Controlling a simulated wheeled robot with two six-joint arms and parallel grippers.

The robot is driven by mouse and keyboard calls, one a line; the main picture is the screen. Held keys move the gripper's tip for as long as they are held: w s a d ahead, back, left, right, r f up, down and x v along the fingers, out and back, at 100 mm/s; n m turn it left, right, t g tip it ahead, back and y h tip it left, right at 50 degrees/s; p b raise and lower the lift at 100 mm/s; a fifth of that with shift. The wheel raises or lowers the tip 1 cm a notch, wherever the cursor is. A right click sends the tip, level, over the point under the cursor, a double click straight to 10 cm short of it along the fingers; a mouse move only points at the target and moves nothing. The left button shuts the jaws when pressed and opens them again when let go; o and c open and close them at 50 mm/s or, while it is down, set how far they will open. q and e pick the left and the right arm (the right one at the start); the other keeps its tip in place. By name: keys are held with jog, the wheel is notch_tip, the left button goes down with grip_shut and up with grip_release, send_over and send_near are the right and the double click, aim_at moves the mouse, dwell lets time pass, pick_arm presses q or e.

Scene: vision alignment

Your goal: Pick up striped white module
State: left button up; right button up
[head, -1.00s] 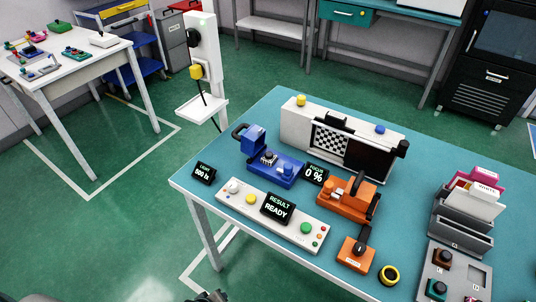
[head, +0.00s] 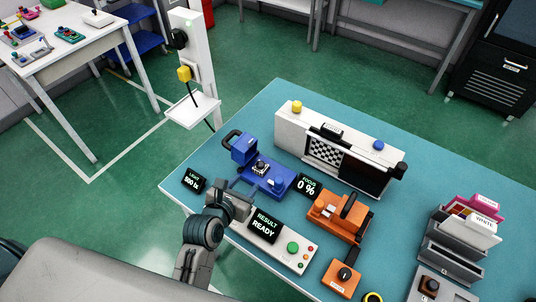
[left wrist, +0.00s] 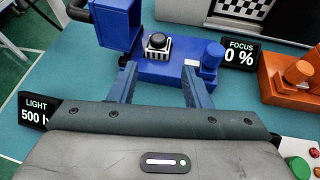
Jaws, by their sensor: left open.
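The striped white module (left wrist: 157,45) is a small block with black and white stripes and a round black top. It sits on the blue fixture (left wrist: 178,70), and in the head view the module (head: 260,167) shows small on the same blue fixture (head: 277,185). My left gripper (left wrist: 158,82) is open and empty, its two fingers pointing at the fixture with the module ahead, between their lines. In the head view my left gripper (head: 236,190) is just in front of the blue fixture, above the table's front edge. My right gripper is not in view.
A blue upright block with a black handle (head: 241,146) rises left of the module. A FOCUS display (head: 308,186) and an orange fixture (head: 338,216) stand to the right. A LIGHT display (head: 193,181) is at left. The white checkerboard unit (head: 290,130) stands behind.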

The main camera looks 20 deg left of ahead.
aim_at(259, 167)
pick_arm(q)
jog(key=shift+n, duration=0.4)
jog(key=x, duration=0.3)
jog(key=p+x, duration=0.1)
jog(key=x, duration=0.1)
jog(key=shift+w+r, duration=0.1)
jog(key=shift+r, duration=0.3)
jog(key=shift+w+d+f, duration=0.1)
jog(key=shift+w+f, duration=0.2)
jog(key=shift+w, duration=0.3)
jog(key=shift+w+f+p, duration=0.15)
jog(key=shift+w+p, duration=0.2)
jog(key=shift+p, duration=0.05)
jog(key=x, duration=0.3)
jog(key=shift+f+p, duration=0.15)
jog(key=shift+p, duration=0.25)
jog(key=shift+w+f, duration=0.2)
jog(key=shift+w, duration=0.15)
jog(key=shift+c, duration=0.2)
jog(key=shift+s, duration=0.1)
jog(key=c, duration=0.6)
